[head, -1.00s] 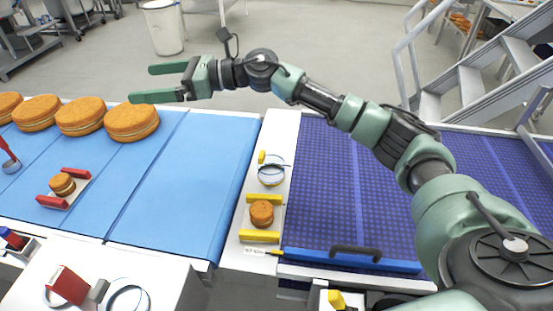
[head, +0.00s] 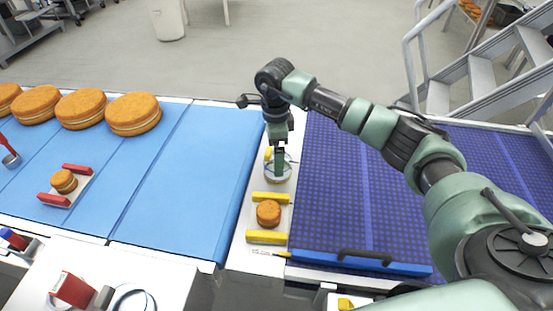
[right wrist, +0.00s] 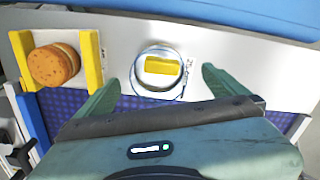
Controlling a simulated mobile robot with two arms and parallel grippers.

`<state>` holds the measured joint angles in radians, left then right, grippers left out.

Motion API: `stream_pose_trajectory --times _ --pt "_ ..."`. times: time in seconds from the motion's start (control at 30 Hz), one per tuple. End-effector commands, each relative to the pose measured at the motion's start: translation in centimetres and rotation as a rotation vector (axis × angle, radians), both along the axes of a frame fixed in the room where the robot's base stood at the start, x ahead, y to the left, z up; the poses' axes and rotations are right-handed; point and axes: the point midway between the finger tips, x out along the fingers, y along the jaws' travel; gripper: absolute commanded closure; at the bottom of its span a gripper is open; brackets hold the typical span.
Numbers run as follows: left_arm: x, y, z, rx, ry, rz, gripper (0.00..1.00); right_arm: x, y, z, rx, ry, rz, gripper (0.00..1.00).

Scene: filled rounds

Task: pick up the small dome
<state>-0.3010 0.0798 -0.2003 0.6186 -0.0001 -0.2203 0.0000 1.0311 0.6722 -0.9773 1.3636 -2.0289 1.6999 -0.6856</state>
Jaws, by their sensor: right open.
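The small dome is clear with a yellow handle on top. It stands on the white strip between the belts in the head view (head: 270,178), partly hidden by my fingers, and shows from above in the right wrist view (right wrist: 150,86). My right gripper (head: 280,164) points down over it. In the right wrist view the open fingers (right wrist: 160,76) lie on either side of the dome and its yellow handle (right wrist: 163,66), with gaps on both sides. I cannot tell how far the fingertips are above the strip. My left gripper is not in view.
A small filled round (head: 268,213) sits between two yellow bars (head: 270,198) in front of the dome. The blue belt (head: 185,190) lies left, with large rounds (head: 134,113) and a red-barred holder (head: 63,183). A purple belt (head: 335,200) lies right, with a blue bar (head: 370,265).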

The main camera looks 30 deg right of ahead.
Motion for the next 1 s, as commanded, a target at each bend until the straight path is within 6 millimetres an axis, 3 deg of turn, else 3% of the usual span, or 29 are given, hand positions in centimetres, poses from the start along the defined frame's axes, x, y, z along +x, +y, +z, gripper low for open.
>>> stream_pose_trajectory --times 0.1,0.3,0.53,0.57,0.77,0.8,1.0 --pt "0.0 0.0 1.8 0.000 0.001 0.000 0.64 -0.5 0.0 -1.5 0.001 0.006 0.001 0.00" --pt "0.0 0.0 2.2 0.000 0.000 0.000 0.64 -0.4 0.0 -3.8 0.002 0.000 0.001 0.00" --pt "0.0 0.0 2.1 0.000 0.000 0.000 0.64 -0.3 0.0 -4.1 0.002 -0.001 0.002 0.00" --pt "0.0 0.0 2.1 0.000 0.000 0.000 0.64 -0.3 0.0 -4.1 0.002 -0.001 0.002 0.06" --pt "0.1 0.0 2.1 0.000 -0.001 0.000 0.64 -0.3 0.0 -4.0 0.002 -0.001 0.002 0.61" --pt "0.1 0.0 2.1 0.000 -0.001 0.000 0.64 -0.3 0.0 -4.0 0.002 -0.002 0.002 0.65" --pt "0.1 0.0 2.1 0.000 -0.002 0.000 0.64 -0.3 0.0 -4.0 0.002 -0.002 0.001 0.65"
